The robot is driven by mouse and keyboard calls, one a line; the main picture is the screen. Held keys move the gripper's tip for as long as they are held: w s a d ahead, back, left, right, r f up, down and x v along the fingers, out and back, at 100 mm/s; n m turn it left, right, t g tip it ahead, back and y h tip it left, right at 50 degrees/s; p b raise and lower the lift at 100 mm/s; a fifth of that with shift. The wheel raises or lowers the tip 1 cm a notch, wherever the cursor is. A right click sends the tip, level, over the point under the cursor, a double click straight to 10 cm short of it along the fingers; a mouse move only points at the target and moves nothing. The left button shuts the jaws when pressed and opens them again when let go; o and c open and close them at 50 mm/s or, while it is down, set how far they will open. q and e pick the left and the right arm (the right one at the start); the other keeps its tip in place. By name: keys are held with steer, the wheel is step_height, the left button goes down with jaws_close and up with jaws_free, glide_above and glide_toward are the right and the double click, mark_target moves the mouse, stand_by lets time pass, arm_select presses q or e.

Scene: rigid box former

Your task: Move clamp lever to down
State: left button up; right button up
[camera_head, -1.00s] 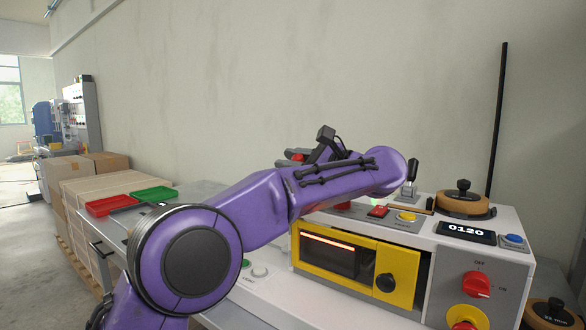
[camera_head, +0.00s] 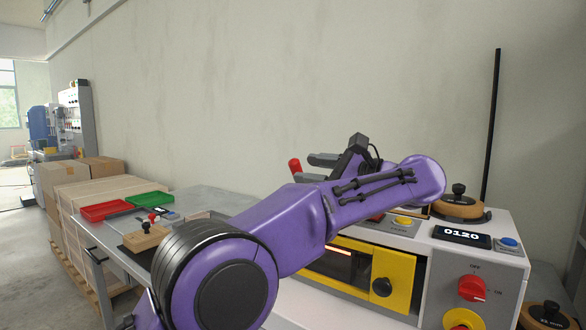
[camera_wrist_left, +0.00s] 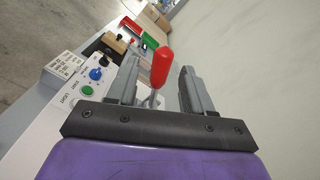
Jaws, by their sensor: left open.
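The clamp lever, a red handle (camera_wrist_left: 162,66) on a thin metal rod, stands between the two grey fingers of my left gripper (camera_wrist_left: 159,76) in the left wrist view. The fingers are apart, with visible gaps on both sides of the handle. In the head view, the red handle top (camera_head: 295,165) shows at the tips of my left gripper (camera_head: 309,168), above the machine. The lever's base is hidden behind my arm in the head view and by the gripper in the wrist view. My right gripper is not in view.
The white machine has a yellow-framed window (camera_head: 396,270), red rotary switch (camera_head: 472,288), display (camera_head: 461,235) and round wooden-topped part (camera_head: 457,207). Red (camera_head: 105,210) and green (camera_head: 147,200) trays and a wooden block (camera_head: 146,238) lie on the table to the left. A plain wall stands behind.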

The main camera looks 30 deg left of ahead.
arm_select(q)
steer(key=d, duration=0.4)
stand_by(0.3)
